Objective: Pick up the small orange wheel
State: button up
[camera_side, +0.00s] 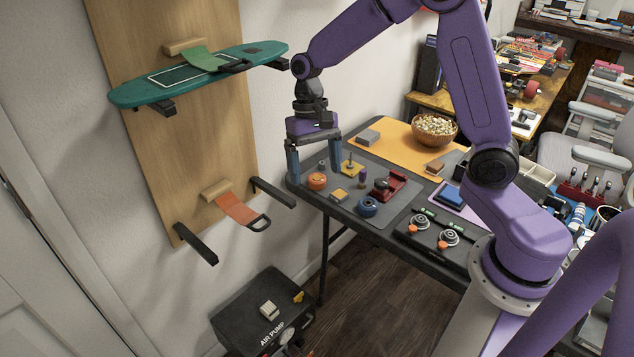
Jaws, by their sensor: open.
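The small orange wheel (317,181) lies on the grey mat near the left end of the table. My gripper (315,171) is open above the mat, pointing down. One finger shows to the left of the wheel and the other to its right and behind. I cannot tell whether the fingertips are level with the wheel or above it. Nothing is between the fingers that I can see being held.
A blue wheel (368,206), a red tool (388,186), a small tan block (339,195) and a yellow plate with a peg (351,168) share the grey mat. A bowl (434,130) stands farther back. A teal skateboard deck (200,75) hangs on the wooden panel to the left.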

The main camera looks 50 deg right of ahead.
jog(key=w+d+f+m+y, duration=0.1)
jog(key=w+d+f+m, duration=0.55)
jog(key=w+d, duration=0.25)
jog(key=m+t+h, duration=0.3)
send_over(317, 177)
notch_tip(317, 177, down, 2)
jog(key=f, duration=1.1)
jog(key=shift+s+a+f, duration=0.3)
jog(key=shift+s+f, duration=0.1)
jog(key=shift+w+f, duration=0.15)
jog(key=shift+f, duration=2.35)
jog(key=shift+c, duration=0.4)
jog(key=c, duration=1.1)
jog(key=shift+r, duration=0.1)
